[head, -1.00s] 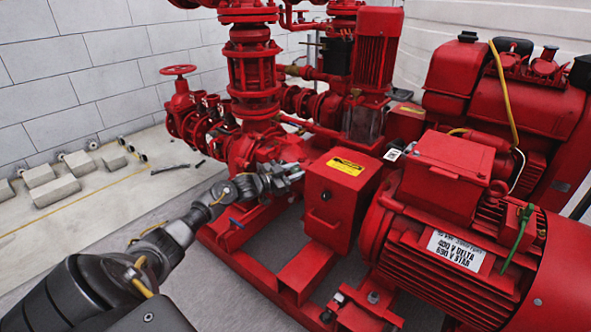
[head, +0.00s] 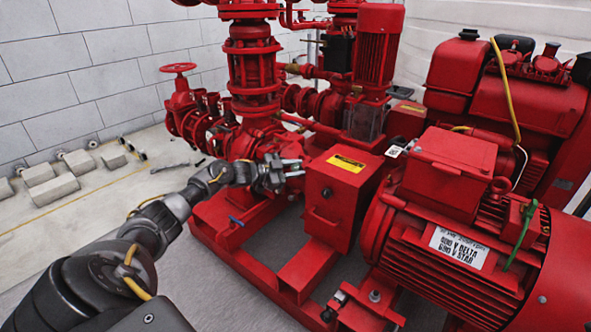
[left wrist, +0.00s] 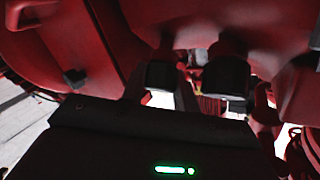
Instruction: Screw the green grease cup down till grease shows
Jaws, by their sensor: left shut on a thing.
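My left gripper (head: 292,168) is at the red pump casing, just left of the red box with the yellow label. In the left wrist view its two dark fingertips (left wrist: 196,78) stand close in under red pump parts. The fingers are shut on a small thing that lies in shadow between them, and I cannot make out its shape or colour. I cannot pick out the green grease cup in either view. The small green lights in the left wrist view are on my gripper's own body. My right gripper is not in view.
The red box (head: 342,190) stands close to the right of the gripper. A red motor (head: 450,245) fills the right front. Red pipework and a valve handwheel (head: 178,68) are behind. Concrete blocks (head: 55,188) lie on the floor at the left, where there is free room.

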